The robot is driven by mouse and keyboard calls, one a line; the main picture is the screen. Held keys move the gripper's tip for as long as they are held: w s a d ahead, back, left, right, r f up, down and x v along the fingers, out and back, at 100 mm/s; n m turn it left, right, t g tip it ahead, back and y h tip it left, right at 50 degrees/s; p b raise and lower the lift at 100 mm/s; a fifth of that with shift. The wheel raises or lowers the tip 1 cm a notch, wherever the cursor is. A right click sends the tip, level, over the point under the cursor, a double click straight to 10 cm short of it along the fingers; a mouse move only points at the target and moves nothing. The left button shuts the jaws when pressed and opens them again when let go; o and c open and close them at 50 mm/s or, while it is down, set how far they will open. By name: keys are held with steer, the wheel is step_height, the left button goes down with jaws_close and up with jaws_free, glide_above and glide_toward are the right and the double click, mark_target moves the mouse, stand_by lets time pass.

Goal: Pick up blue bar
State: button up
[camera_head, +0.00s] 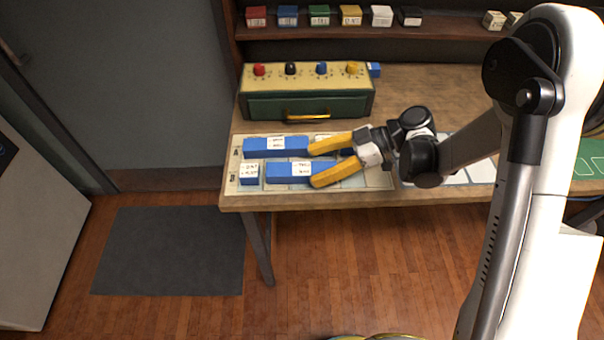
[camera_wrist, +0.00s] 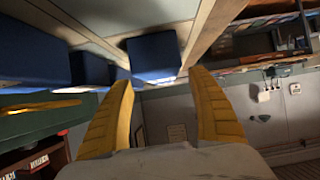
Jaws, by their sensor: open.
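The back bar (camera_head: 259,149) is in row A. The front bar (camera_head: 288,173) is in row B, with a short blue block (camera_head: 249,174) to its left. My gripper (camera_head: 312,166) is open, with yellow fingers pointing left. In the head view its fingers show on either side of the front bar's right part; neither clearly touches it. In the wrist view a blue block face (camera_wrist: 153,56) shows between the fingertips (camera_wrist: 163,78), and another blue face (camera_wrist: 28,50) fills the left.
A green box (camera_head: 306,105) with a drawer handle and coloured knobs stands behind the mat. Another blue piece (camera_head: 375,70) is by its back right corner. A shelf (camera_head: 350,33) with small coloured boxes runs along the back. The table's front edge is close to the mat.

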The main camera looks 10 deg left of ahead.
mark_target(307, 168)
steer(key=b+x, duration=0.1)
steer(key=x, duration=0.3)
steer(key=shift+s+b, duration=0.1)
steer(key=shift+b, duration=0.2)
steer(key=c, duration=1.4)
steer(key=shift+r, duration=0.15)
